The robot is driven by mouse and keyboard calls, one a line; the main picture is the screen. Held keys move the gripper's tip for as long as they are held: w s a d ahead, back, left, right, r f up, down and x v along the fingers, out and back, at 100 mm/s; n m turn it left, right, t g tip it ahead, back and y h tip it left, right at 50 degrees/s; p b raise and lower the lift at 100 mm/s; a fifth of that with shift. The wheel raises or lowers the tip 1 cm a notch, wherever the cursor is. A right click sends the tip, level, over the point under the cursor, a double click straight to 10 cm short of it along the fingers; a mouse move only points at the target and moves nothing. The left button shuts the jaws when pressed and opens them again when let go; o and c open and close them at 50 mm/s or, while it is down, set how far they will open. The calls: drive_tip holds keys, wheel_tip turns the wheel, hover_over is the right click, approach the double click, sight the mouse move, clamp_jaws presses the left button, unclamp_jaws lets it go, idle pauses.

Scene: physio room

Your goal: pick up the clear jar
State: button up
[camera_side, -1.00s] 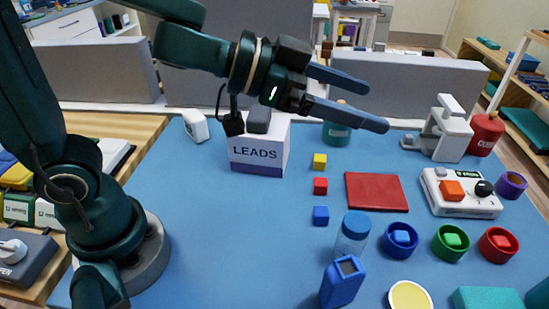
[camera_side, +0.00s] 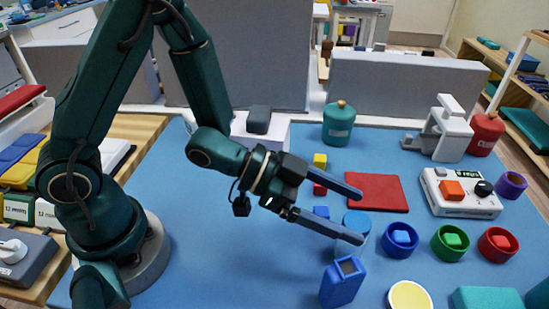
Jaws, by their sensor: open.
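The clear jar with a blue lid (camera_side: 357,222) stands upright on the blue mat, right of centre and behind the blue open-topped block. My gripper (camera_side: 361,216) is open and empty, its fingers pointing right. In the picture the lower finger crosses in front of the jar and hides much of its body. The upper finger lies above the lid in the picture. I cannot tell from this view whether either finger touches the jar or how high the fingers are over the mat.
The blue open-topped block (camera_side: 343,282) stands close in front of the jar. A blue ring cup (camera_side: 399,240) is just right of it, with green (camera_side: 450,242) and red (camera_side: 498,244) cups beyond. Small cubes and a red pad (camera_side: 376,192) lie behind. The mat's left front is clear.

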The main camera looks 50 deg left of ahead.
sight(366, 227)
drive_tip(key=shift+f, duration=0.9)
drive_tip(key=shift+w+d+f, duration=0.1)
drive_tip(key=shift+f, duration=0.05)
drive_tip(key=shift+x, duration=2.4)
clamp_jaws()
drive_tip(key=shift+r, duration=0.25)
